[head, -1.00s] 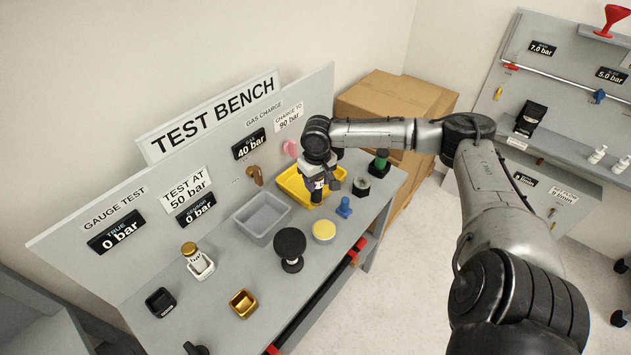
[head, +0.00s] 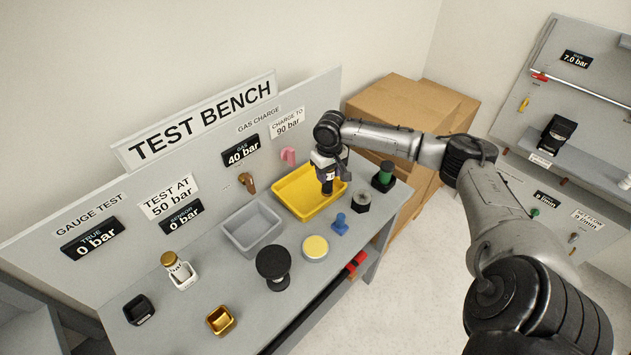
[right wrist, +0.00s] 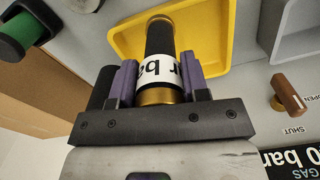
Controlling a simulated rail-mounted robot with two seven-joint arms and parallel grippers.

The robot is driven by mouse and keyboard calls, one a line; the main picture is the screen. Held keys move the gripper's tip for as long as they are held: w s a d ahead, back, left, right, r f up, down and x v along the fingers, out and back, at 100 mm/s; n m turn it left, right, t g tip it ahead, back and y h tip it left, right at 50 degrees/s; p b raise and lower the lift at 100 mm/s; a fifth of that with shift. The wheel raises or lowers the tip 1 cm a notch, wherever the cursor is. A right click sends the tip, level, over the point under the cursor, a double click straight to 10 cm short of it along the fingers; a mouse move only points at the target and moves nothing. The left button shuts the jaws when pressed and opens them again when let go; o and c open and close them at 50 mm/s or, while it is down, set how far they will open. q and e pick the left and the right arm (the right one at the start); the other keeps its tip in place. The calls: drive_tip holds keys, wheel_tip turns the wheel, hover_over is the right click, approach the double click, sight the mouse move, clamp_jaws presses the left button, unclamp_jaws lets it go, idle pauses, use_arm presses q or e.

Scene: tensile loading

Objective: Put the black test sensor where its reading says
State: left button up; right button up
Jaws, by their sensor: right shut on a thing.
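My right gripper (head: 328,172) is shut on the black test sensor (head: 327,187), over the right part of the yellow tray (head: 297,214). In the right wrist view, the sensor (right wrist: 160,42) is a black cylinder with a brass collar and a white label, partly hidden, on which "r ba" shows. It sits between the purple fingers of the gripper (right wrist: 158,78), with the yellow tray (right wrist: 213,55) behind it. I cannot tell whether the sensor touches the tray. The bench displays read TRUE 0 bar (head: 90,242) and SENSOR 0 bar (head: 182,216). My left gripper is not in view.
A grey tray (head: 240,243) stands left of the yellow one. A brass-topped bottle (head: 173,264) stands in a white holder. Black (head: 139,310) and gold (head: 220,320) holders are in front. A black knob (head: 273,264), blue piece (head: 340,224) and green-black piece (head: 384,176) stand nearby.

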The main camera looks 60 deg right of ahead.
drive_tip(key=w+f, duration=0.1)
drive_tip(key=f, duration=0.1)
drive_tip(key=w+f, duration=0.2)
drive_tip(key=w+d+f, duration=0.1)
drive_tip(key=w+f, duration=0.1)
drive_tip(key=f, duration=0.1)
drive_tip(key=shift+b, duration=0.4)
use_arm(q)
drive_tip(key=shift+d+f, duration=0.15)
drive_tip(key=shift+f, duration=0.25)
use_arm(e)
drive_tip(key=o, duration=1)
drive_tip(key=shift+f, duration=0.15)
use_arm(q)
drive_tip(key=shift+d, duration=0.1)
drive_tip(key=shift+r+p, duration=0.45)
use_arm(e)
wheel_tip(320, 180, up, 12)
drive_tip(key=shift+r, duration=0.15)
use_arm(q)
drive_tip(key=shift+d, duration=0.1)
